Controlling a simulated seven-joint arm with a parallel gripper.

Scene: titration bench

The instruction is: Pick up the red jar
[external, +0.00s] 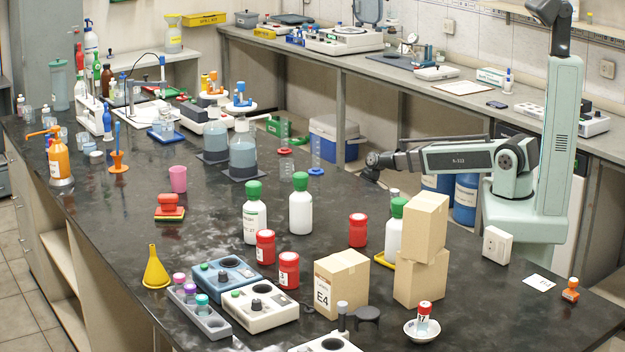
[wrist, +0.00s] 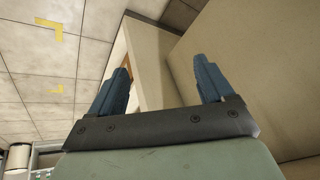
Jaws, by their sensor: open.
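Three red jars with white labels stand upright on the dark bench in the external view: one (external: 265,247) left of centre, one (external: 289,271) just in front of it, and one (external: 358,231) farther right, near the cardboard boxes. The frames do not show which one is meant. My arm's end hangs over the far side of the bench, behind and above the jars, apart from them; its fingers are too small to make out there. In the wrist view my gripper (wrist: 160,78) is open, its two blue fingers wide apart and empty. No jar shows in the wrist view.
Green-capped white bottles (external: 301,205) stand behind the jars. Stacked cardboard boxes (external: 420,235) and a box marked E4 (external: 341,283) stand to the right and front. A blue-grey device (external: 226,274) is at left. The wrist view shows floor tiles (wrist: 40,70) and pale panels.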

